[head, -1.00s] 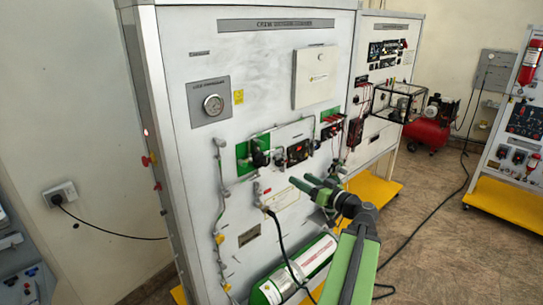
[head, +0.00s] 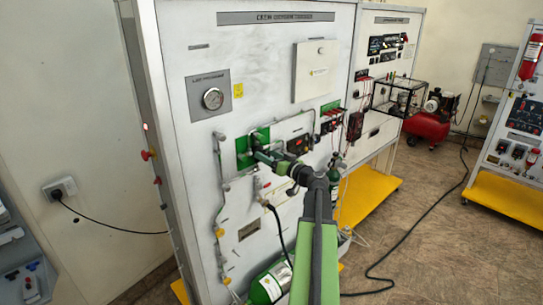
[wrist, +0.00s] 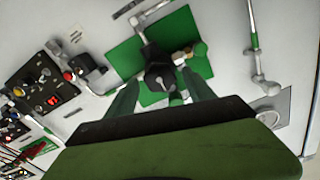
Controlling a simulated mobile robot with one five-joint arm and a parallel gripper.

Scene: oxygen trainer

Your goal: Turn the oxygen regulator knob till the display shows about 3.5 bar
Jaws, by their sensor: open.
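The regulator's dark knob (wrist: 160,76) sits on a green plate (wrist: 196,32) in the wrist view. The green plate (head: 242,146) also shows in the head view, where my gripper hides the knob. My gripper (head: 262,155) reaches the plate from the right. In the wrist view my gripper (wrist: 159,82) is open, with its green fingers on either side of the knob. I cannot tell whether they touch it. The display (wrist: 53,101) shows small red digits, tilted and too small to read. It also shows in the head view (head: 299,145).
A white panel (head: 262,75) carries pipes, a round gauge (head: 213,99) and a white box (head: 315,70). A green cylinder (head: 270,287) lies below. Yellow bases (head: 368,203) and a black cable (head: 425,228) are on the floor to the right.

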